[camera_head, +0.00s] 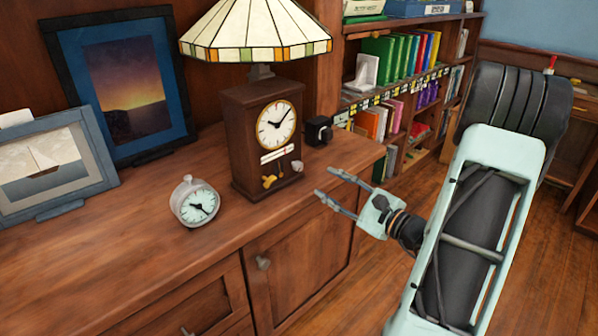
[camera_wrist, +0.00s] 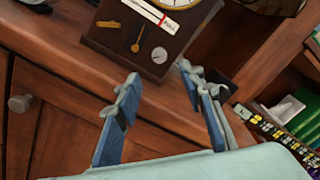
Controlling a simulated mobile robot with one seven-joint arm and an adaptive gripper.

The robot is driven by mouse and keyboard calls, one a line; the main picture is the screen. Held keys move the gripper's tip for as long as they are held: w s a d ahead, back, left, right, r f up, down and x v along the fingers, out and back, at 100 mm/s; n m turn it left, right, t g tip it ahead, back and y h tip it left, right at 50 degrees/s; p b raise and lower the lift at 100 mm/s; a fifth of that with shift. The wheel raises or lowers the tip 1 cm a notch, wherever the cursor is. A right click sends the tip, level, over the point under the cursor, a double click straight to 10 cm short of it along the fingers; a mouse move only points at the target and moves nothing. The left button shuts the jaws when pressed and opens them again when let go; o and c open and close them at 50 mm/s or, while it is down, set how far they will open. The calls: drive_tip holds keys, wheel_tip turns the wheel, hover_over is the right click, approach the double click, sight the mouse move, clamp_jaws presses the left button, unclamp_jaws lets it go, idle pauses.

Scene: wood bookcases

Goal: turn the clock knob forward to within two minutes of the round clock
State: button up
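The wooden clock (camera_head: 244,140) stands upright on the cabinet top, its dial (camera_head: 276,125) with dark hands facing front. A pale grey round knob (camera_head: 297,166) sits low on its front right; it also shows in the wrist view (camera_wrist: 159,55). A brass key-like piece (camera_head: 269,181) is left of the knob. The round clock (camera_head: 195,202), silver with a pale dial, stands to the left; its hands are too small to read exactly. My gripper (camera_head: 325,183) is open and empty, right of the wooden clock. In the wrist view its fingertips (camera_wrist: 159,72) lie either side of the knob's line, apparently apart from it.
A stained-glass lamp (camera_head: 258,32) rises behind the wooden clock. A small black object (camera_head: 318,130) is close to its right side. Two picture frames (camera_head: 125,88) stand at the left. The cabinet top (camera_head: 120,262) is clear in front. A bookcase (camera_head: 400,95) stands behind at right.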

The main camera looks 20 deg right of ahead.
sight(300, 168)
drive_tip(key=b+x, duration=0.1)
drive_tip(key=x, duration=0.9)
drive_tip(key=shift+w+a, duration=0.1)
drive_tip(key=shift+w, duration=0.1)
clamp_jaws()
